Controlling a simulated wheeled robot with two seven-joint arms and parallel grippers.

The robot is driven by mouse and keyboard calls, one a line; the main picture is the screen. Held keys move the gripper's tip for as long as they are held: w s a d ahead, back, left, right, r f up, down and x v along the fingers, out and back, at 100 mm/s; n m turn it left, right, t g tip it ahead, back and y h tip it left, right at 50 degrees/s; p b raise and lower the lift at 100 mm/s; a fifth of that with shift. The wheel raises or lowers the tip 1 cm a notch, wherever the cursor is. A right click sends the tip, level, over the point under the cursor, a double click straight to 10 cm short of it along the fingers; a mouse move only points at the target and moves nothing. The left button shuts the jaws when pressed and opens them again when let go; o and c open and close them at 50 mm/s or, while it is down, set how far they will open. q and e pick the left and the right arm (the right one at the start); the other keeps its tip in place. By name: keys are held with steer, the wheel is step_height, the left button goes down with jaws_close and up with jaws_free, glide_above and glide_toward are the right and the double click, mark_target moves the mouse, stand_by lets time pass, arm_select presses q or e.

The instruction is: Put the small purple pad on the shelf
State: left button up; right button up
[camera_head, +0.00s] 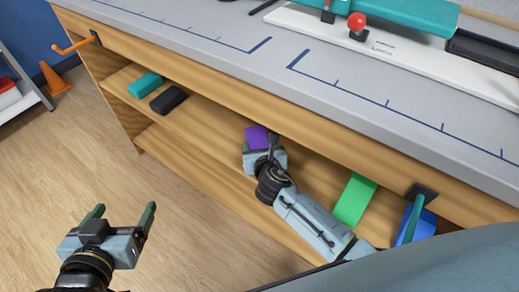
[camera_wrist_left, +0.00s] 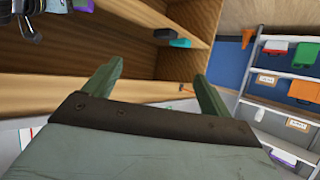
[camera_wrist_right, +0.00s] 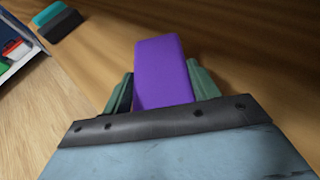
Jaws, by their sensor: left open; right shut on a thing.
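The small purple pad (camera_head: 257,137) is at the middle of the upper shelf (camera_head: 208,118) under the bench top. My right gripper (camera_head: 264,150) is shut on it, with its arm reaching into the shelf opening. In the right wrist view the purple pad (camera_wrist_right: 164,70) stands out between the two green fingers. I cannot tell whether the pad touches the shelf board. My left gripper (camera_head: 120,218) is open and empty over the floor in front of the bench. In the left wrist view its fingers (camera_wrist_left: 155,85) are apart with nothing between them.
A teal pad (camera_head: 146,84) and a black pad (camera_head: 168,99) lie at the shelf's left. A green pad (camera_head: 354,199) and a blue object (camera_head: 416,226) are at the right. An orange hook (camera_head: 75,46) juts from the bench. An orange cone (camera_head: 54,80) stands on the floor.

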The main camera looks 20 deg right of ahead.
arm_select(q)
steer(key=shift+w+d+r+t+h, duration=0.15)
steer(key=shift+w+r+t, duration=0.05)
steer(key=shift+r+t, duration=0.2)
steer(key=shift+w+d+r+t+h, duration=0.2)
steer(key=shift+r+t, duration=0.1)
steer(key=shift+r, duration=0.15)
arm_select(e)
steer(key=shift+f, duration=0.25)
arm_select(q)
steer(key=shift+r, duration=0.1)
arm_select(e)
steer(key=shift+f, duration=0.1)
steer(key=o, duration=0.9)
steer(key=shift+o, duration=0.2)
